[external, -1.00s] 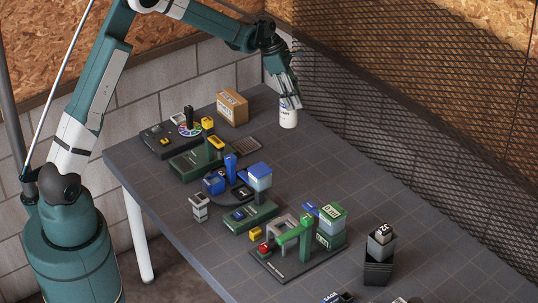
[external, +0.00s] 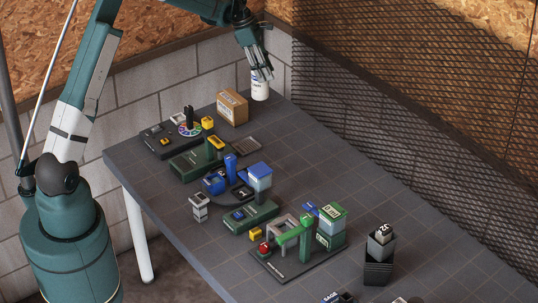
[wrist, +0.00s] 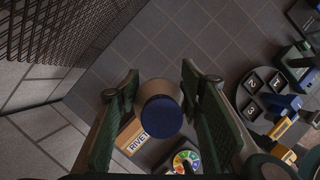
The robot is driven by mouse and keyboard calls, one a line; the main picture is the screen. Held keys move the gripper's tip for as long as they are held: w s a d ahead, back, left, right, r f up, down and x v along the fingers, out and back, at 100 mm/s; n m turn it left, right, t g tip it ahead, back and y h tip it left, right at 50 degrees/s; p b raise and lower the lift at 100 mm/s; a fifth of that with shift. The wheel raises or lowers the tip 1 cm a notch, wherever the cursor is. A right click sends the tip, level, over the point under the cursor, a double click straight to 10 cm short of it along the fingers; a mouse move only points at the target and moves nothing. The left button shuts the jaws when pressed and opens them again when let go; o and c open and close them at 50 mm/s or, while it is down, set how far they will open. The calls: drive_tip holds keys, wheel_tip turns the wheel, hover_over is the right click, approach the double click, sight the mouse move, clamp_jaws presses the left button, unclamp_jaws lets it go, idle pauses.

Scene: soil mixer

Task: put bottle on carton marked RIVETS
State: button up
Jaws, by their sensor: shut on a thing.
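The bottle (external: 260,91), white with a label, is near the far corner of the table in the external view. My gripper (external: 261,74) is shut on its upper part from above. In the wrist view, the bottle's dark blue cap (wrist: 162,116) shows between the two green fingers of my gripper (wrist: 160,85). The brown carton (external: 232,108) stands on the table, left of and nearer than the bottle in the external view. Its label, partly readable as RIVET, shows beside the bottle in the wrist view (wrist: 133,137). The bottle looks raised off the table.
A dark base with a colour wheel (external: 190,129) stands left of the carton. A mesh panel (external: 400,130) borders the table's right side. Green and blue machine parts (external: 305,235) stand toward the front. The right middle of the table is clear.

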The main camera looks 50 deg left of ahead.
drive_tip(key=s+a+r+p, duration=0.1)
drive_tip(key=s+a+r, duration=0.1)
drive_tip(key=a, duration=0.4)
drive_tip(key=s+a+r+p, duration=0.1)
drive_tip(key=s+a+r, duration=0.1)
drive_tip(key=a, duration=0.5)
drive_tip(key=shift+a+r+n+p, duration=0.2)
drive_tip(key=shift+r+n+p, duration=0.15)
drive_tip(key=shift+r, duration=0.2)
drive_tip(key=shift+f, duration=0.1)
wheel_tip(320, 180, down, 6)
drive_tip(key=shift+f, duration=0.1)
drive_tip(key=shift+f+p, duration=0.4)
drive_tip(key=shift+f, duration=1.6)
drive_tip(key=o, duration=1.2)
